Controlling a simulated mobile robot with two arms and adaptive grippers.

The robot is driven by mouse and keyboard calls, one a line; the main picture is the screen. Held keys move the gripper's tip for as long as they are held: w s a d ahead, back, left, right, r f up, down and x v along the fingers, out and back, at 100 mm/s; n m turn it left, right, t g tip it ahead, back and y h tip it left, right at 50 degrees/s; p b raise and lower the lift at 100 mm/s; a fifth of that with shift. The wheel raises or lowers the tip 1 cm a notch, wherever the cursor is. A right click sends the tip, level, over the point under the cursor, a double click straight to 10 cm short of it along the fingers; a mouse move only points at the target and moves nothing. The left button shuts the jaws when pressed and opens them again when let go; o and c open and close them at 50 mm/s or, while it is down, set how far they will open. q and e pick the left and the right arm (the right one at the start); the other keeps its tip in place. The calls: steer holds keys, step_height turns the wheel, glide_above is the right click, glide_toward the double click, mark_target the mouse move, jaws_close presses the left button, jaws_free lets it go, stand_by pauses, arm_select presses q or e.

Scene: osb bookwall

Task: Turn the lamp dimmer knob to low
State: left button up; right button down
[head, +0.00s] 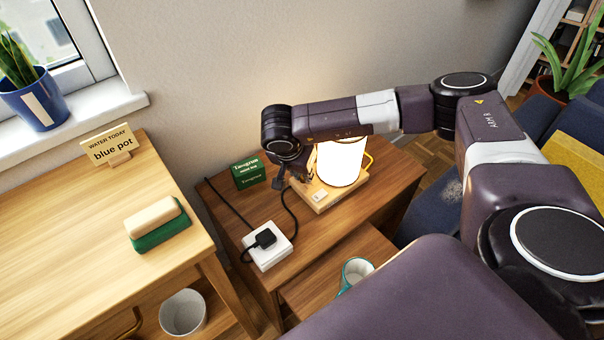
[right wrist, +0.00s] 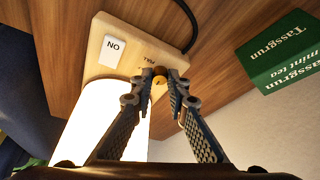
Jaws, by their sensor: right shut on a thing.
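The lamp stands on the small wooden side table and is lit, with a glowing white shade (head: 341,163) on a pale wooden base (head: 322,203). In the right wrist view the base (right wrist: 97,58) shows a white switch (right wrist: 113,50) marked ON and a small label that seems to read FULL. The small brass-coloured dimmer knob (right wrist: 158,91) is partly hidden by my fingers. My right gripper (right wrist: 161,78) is shut on the knob. In the head view the right gripper (head: 294,178) reaches down beside the shade. My left gripper is out of view.
A green tea box (head: 249,173) stands just left of the lamp. A white power block (head: 268,247) with a black plug and cables is at the table's front left. A teal mug (head: 356,273) sits on the lower shelf. A desk (head: 75,215) is at the left.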

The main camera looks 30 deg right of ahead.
stand_by(0.5)
steer(key=c, duration=1.9)
jaws_free()
steer(key=v, duration=1.2)
steer(key=shift+s, duration=0.1)
